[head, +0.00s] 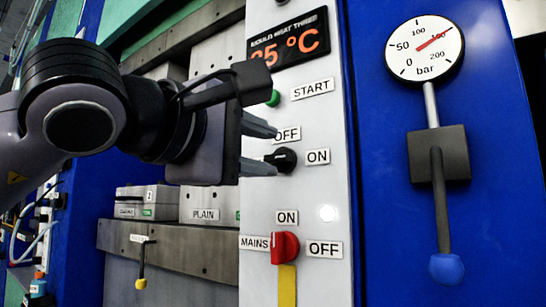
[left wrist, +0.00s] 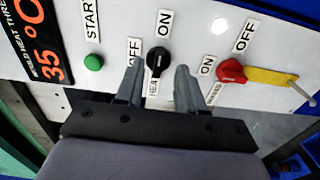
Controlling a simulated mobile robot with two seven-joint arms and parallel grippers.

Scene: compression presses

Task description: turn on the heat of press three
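The black heat knob (head: 284,160) is on the white control panel, with an OFF label (head: 287,134) above it and an ON label (head: 317,156) to its right. The knob also shows in the left wrist view (left wrist: 158,58), where its HEAT label is partly hidden. I cannot tell clearly which way it points. My left gripper (head: 275,150) is open, its two grey fingers reaching the knob from the left. In the left wrist view the fingers (left wrist: 160,70) lie on either side of the knob with gaps visible. My right gripper is out of view.
A green START button (head: 273,98) is above the knob; a red MAINS knob (head: 285,248) over a yellow plate (head: 287,286) is below. A pressure gauge (head: 425,49) and blue-tipped lever (head: 443,215) are right.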

